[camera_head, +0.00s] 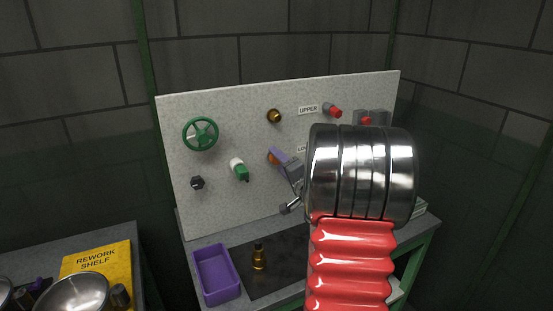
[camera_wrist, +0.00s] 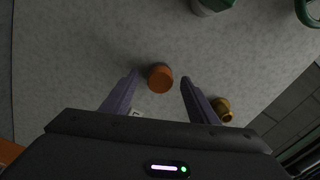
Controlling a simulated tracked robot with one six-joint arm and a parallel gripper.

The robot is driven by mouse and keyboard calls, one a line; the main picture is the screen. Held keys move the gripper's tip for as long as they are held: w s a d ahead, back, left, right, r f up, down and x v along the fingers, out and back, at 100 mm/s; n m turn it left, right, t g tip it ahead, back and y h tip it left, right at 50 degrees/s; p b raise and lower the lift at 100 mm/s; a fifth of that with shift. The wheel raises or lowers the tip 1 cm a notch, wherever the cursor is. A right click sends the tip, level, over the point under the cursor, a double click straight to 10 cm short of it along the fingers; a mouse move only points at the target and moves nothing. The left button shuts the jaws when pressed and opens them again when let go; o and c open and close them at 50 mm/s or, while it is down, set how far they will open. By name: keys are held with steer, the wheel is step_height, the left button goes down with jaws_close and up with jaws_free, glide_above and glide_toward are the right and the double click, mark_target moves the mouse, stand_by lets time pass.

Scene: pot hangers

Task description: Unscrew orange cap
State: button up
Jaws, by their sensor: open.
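The orange cap (camera_wrist: 160,78) sticks out from the grey panel in the wrist view. It lies between and just beyond the purple fingertips of my gripper (camera_wrist: 158,78), which is open with a gap on both sides of the cap. In the head view a little of the orange cap (camera_head: 273,158) shows behind a purple finger of my gripper (camera_head: 281,154); the rest is hidden by the gripper.
The panel (camera_head: 215,190) also bears a green wheel (camera_head: 200,133), a green-and-white fitting (camera_head: 239,169), a brass knob (camera_head: 274,116), a dark bolt (camera_head: 197,183) and red-tipped fittings (camera_head: 333,110). A purple tray (camera_head: 216,273) and a small brass piece (camera_head: 258,257) are on the bench below.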

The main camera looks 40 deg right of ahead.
steer(key=shift+m, duration=1.4)
steer(key=c, duration=1.3)
steer(key=n, duration=1)
steer(key=shift+v, duration=1.6)
steer(key=shift+v, duration=1.45)
